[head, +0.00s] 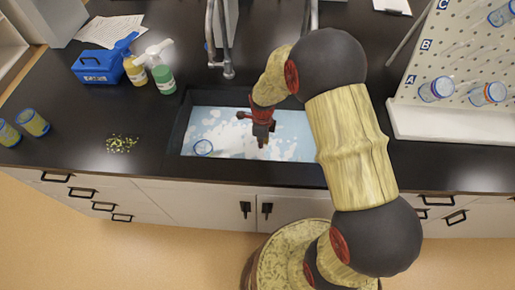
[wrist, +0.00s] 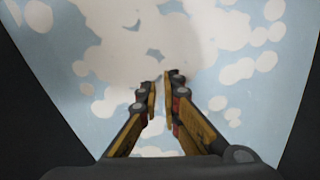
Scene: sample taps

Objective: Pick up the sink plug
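I cannot make out the sink plug in either view; white foam on the pale blue water covers much of the sink (head: 183,128). My gripper (head: 262,143) points down over the middle of the sink, at or just above the water. In the wrist view, its two fingers (wrist: 161,88) come close together, with a narrow gap between the tips. I see nothing clearly held there. Whether the tips reach into the water is hard to tell.
The faucet (head: 228,70) stands behind. Left are a blue box (head: 95,68), a green soap bottle (head: 164,80) and crumbs (head: 122,144). A drying rack (head: 455,122) stands at right.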

